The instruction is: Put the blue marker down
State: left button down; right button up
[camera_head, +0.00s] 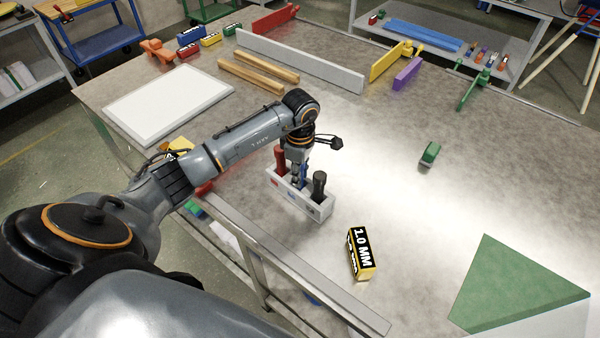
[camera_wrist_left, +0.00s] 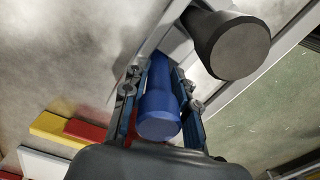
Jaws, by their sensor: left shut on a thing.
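My left gripper (camera_head: 299,180) is shut on the blue marker (camera_wrist_left: 160,108), with a finger on each side of its thick body in the left wrist view. The gripper is at the middle of the grey marker holder (camera_head: 315,207), between the red marker (camera_head: 280,158) at the left and the black marker (camera_head: 319,184) at the right. Both of these stand upright in the holder. The black marker also shows close beside the blue one in the wrist view (camera_wrist_left: 235,48). The blue marker's lower end is hidden, so I cannot tell how deep it sits. My right gripper is not in view.
A yellow and black box marked 1.0 MM (camera_head: 361,254) lies right of the holder, near the table's front edge. A green triangular sheet (camera_head: 515,285) lies at the lower right. A white board (camera_head: 168,100) lies at the left. The table centre is mostly clear.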

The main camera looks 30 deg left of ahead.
pick_arm(q)
jog(key=c, duration=1.5)
grip_release()
jog(key=shift+f, duration=0.15)
jog(key=o, duration=0.5)
jog(key=shift+c, duration=0.2)
jog(key=shift+r, duration=0.7)
notch_tip(320, 180, up, 10)
jog(key=b, duration=0.2)
jog(key=shift+f+b, duration=0.2)
jog(key=shift+b, duration=0.15)
jog(key=shift+r, duration=0.7)
